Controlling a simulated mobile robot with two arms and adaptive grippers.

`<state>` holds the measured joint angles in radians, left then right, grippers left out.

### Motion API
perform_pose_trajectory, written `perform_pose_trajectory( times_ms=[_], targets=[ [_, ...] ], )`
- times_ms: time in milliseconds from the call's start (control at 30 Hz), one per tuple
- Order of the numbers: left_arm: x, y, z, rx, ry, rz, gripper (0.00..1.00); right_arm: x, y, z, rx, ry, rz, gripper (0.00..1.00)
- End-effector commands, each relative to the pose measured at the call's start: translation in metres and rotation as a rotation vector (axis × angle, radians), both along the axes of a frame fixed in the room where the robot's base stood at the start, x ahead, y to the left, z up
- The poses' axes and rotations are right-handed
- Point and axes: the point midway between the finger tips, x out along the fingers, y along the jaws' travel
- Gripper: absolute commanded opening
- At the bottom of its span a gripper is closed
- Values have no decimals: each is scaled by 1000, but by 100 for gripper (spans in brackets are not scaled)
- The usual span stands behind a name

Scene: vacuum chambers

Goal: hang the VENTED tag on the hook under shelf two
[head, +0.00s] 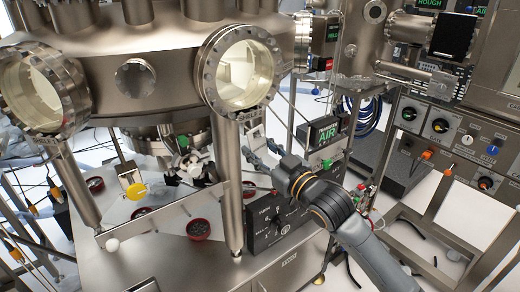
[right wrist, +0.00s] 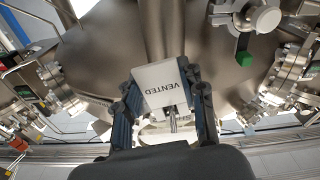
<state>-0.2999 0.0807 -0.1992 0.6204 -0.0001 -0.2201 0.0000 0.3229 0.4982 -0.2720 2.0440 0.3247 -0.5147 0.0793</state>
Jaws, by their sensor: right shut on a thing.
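The VENTED tag (right wrist: 165,82) is a white plate with dark lettering. In the right wrist view it sits between the two dark fingers of my right gripper (right wrist: 168,112), which is shut on it. In the head view my right gripper (head: 261,156) is right of the chamber's front leg, above a black control box. My left gripper does not show.
A large steel chamber (head: 165,60) with round glass ports fills the upper left. Its steel leg (head: 231,185) stands close to my right gripper. A black box with a knob (head: 272,222) is below.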

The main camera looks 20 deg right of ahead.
Motion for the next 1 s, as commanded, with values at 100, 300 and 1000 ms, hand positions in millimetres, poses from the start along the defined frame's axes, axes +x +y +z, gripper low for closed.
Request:
perform_pose_trajectory(
  times_ms=[100,300,1000],
  targets=[
    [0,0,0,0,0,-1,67,0,0,0,0,0,0,17],
    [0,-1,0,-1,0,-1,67,0,0,0,0,0,0,56],
    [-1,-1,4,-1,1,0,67,-36,-13,12,-2,3,0,67]
  ],
)
